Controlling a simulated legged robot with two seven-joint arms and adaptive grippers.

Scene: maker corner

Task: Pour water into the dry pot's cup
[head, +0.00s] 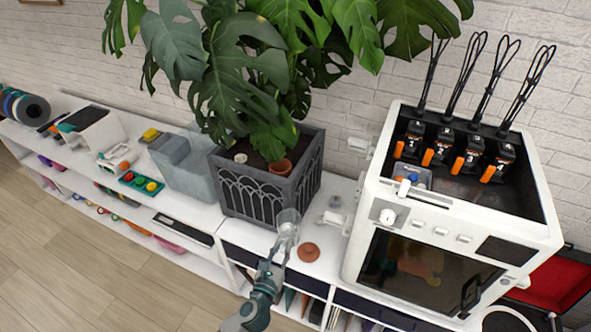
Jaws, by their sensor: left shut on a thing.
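A large dark grey planter (250,195) with an arched pattern stands on the white shelf and holds a big leafy plant. A small terracotta cup (281,168) sits at the right of its soil, and a small pale round thing (240,158) lies at the left of it. My left gripper (286,236) is in front of the planter's right corner, shut on a clear, see-through vessel (289,216). The vessel looks roughly upright; whether it holds water I cannot tell. My right gripper is not in view.
A terracotta disc (309,251) lies on the shelf just right of my left gripper. Large leaves (240,80) overhang the planter. A grey-blue box (188,170) stands left of it.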

